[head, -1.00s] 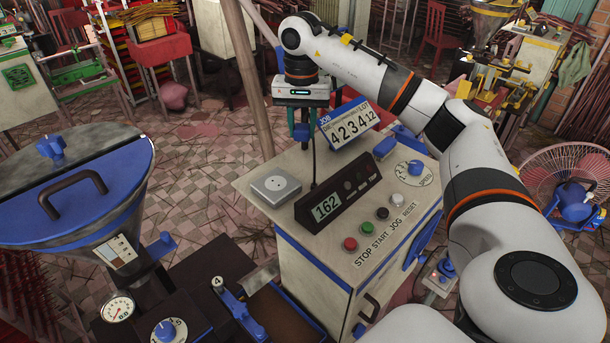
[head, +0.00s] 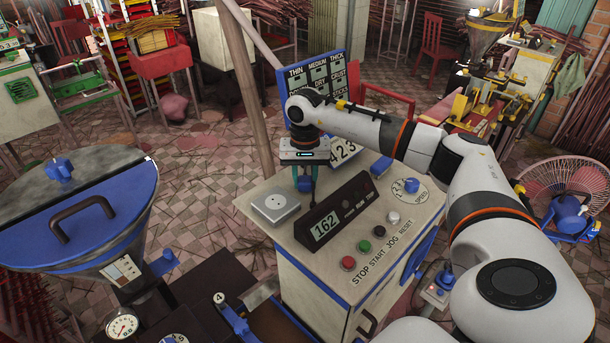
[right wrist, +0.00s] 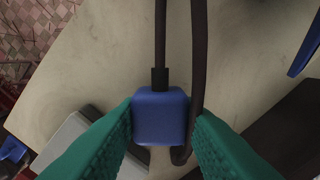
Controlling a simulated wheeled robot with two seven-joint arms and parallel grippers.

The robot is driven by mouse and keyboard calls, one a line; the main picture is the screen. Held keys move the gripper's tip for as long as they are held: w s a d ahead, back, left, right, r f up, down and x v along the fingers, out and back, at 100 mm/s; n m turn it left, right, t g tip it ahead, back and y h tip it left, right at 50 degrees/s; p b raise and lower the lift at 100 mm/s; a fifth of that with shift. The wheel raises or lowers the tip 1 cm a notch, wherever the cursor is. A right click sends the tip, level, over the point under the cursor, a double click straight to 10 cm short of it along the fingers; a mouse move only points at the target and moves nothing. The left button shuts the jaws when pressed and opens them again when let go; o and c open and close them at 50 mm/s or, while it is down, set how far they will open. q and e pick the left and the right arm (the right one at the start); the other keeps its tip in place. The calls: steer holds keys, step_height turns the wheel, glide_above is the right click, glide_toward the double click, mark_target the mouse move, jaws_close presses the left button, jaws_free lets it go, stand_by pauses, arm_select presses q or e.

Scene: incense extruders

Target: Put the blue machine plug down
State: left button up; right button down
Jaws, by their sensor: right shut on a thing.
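The blue machine plug (right wrist: 160,115) is a rounded blue block with a dark cable rising from it in the right wrist view. My right gripper (right wrist: 160,128) is shut on it, with a green finger pad on each side. In the head view my right gripper (head: 304,184) points down over the back part of the cream machine cabinet top (head: 262,232), behind the grey socket box. Whether the plug touches the top I cannot tell. My left gripper is not in view.
The grey socket box (head: 276,203) and a black display panel reading 162 (head: 325,226) stand close in front of the gripper. A number sign (head: 345,152) is behind and right. Bare cabinet top lies around the plug in the right wrist view.

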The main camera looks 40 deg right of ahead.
mark_target(305, 179)
steer(key=shift+f, duration=0.1)
steer(key=shift+f+b, duration=0.55)
steer(key=c, duration=1)
jaws_free()
steer(key=shift+r+p, duration=0.5)
steer(key=shift+r, duration=0.05)
steer(key=shift+w+r, duration=0.1)
steer(key=shift+r, duration=0.3)
step_height(305, 179, up, 12)
steer(key=b, duration=0.3)
steer(key=shift+f+b, duration=0.25)
steer(key=shift+b, duration=0.1)
